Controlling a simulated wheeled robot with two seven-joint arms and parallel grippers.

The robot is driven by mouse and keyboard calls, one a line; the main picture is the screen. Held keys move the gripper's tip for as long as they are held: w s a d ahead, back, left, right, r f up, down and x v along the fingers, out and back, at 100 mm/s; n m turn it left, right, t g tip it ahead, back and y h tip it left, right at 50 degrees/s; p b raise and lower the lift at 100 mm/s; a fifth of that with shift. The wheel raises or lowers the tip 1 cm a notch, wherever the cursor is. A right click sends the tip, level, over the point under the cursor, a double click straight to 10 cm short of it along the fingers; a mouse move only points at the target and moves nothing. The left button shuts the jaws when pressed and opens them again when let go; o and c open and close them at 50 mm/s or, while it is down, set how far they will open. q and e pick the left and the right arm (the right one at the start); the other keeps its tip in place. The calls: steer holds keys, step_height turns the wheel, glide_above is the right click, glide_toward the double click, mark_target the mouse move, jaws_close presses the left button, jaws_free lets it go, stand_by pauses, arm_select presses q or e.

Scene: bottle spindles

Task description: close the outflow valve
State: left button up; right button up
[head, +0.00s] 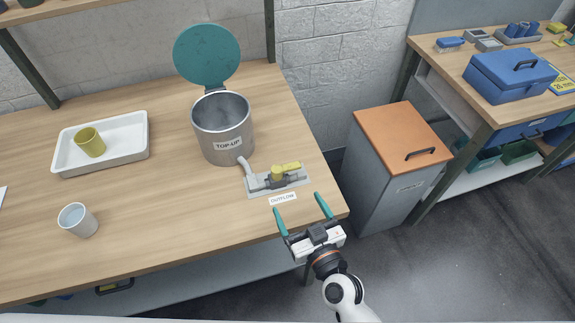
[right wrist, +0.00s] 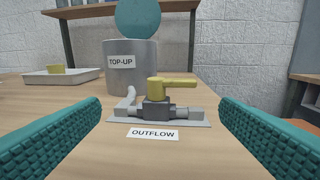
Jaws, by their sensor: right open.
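The outflow valve (head: 277,178) sits on a grey plate near the right front of the wooden table, joined by a bent pipe to a metal pot (head: 223,130) labelled TOP-UP. Its yellow handle (head: 289,167) points right, in line with the pipe, and shows in the right wrist view (right wrist: 173,83) too. An OUTFLOW label (head: 283,198) lies in front of the plate. My right gripper (head: 297,202) is open and empty at the table's front edge, facing the valve, with its teal fingers apart on either side of the view. My left gripper is not in view.
A teal round lid (head: 206,53) stands raised behind the pot. A white tray (head: 69,166) with a yellow cup (head: 90,142) and a pale cup (head: 77,220) stand on the left. An orange-topped cabinet (head: 398,140) stands beyond the table's right edge.

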mark_target(289, 171)
steer(key=shift+w+d+m+t+h, duration=0.25)
steer(key=shift+w+m+t+h, duration=0.1)
steer(key=shift+m+t+h, duration=0.2)
steer(key=shift+w, duration=0.2)
steer(key=p+x, duration=0.1)
steer(key=x, duration=1)
steer(key=shift+w, duration=0.35)
steer(key=c, duration=0.8)
